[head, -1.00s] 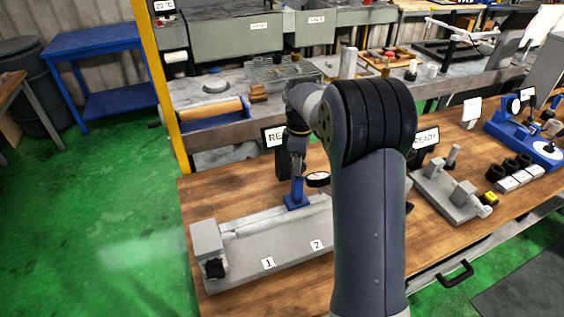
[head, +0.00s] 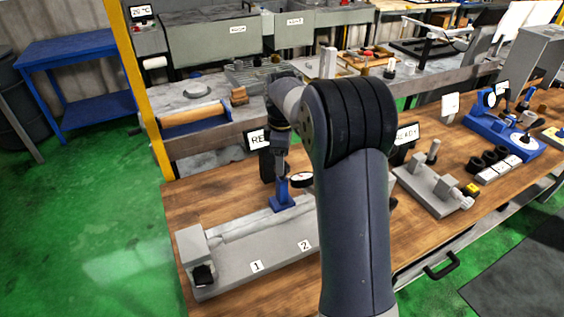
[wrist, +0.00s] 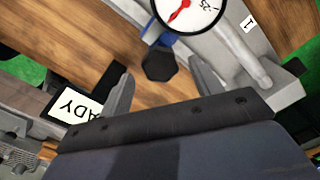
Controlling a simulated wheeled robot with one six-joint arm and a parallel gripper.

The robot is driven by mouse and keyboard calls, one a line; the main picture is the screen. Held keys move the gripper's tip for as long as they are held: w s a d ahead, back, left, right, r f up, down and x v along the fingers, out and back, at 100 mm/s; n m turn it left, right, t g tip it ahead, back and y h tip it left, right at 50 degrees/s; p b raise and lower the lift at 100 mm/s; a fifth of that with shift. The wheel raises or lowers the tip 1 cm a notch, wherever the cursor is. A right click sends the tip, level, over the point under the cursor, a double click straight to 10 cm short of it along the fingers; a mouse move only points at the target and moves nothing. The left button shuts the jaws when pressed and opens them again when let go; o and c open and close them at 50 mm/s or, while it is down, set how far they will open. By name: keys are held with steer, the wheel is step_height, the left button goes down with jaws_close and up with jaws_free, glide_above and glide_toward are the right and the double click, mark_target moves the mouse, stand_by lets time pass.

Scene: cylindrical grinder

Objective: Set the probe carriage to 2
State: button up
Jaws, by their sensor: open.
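The blue probe carriage (head: 283,200) stands on the grey machine bed (head: 232,262), behind the labels 1 (head: 257,266) and 2 (head: 305,245) and nearer to 2. Its round dial gauge (head: 302,180) also shows at the top of the wrist view (wrist: 188,12). My gripper (head: 280,168) is just above the carriage. In the wrist view my gripper (wrist: 163,88) is open, and a black knob (wrist: 158,66) beside the blue carriage part lies between its fingers, with gaps on both sides. The far end of the bed is hidden behind my arm in the head view.
A READY screen (head: 258,139) stands behind the bed. A grey fixture (head: 430,188) and a blue device (head: 500,135) are to the right on the wooden table (head: 200,200). A grey end block (head: 195,250) closes the bed's left end.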

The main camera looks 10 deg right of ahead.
step_height(320, 180, up, 9)
steer(key=shift+b, duration=0.3)
step_height(320, 180, down, 11)
steer(key=shift+s+r+p, duration=0.1)
steer(key=shift+r+p, duration=0.1)
steer(key=shift+p, duration=0.4)
steer(key=shift+s+a, duration=0.25)
steer(key=shift+a, duration=1)
steer(key=shift+s+a, duration=0.2)
steer(key=shift+a, duration=1.05)
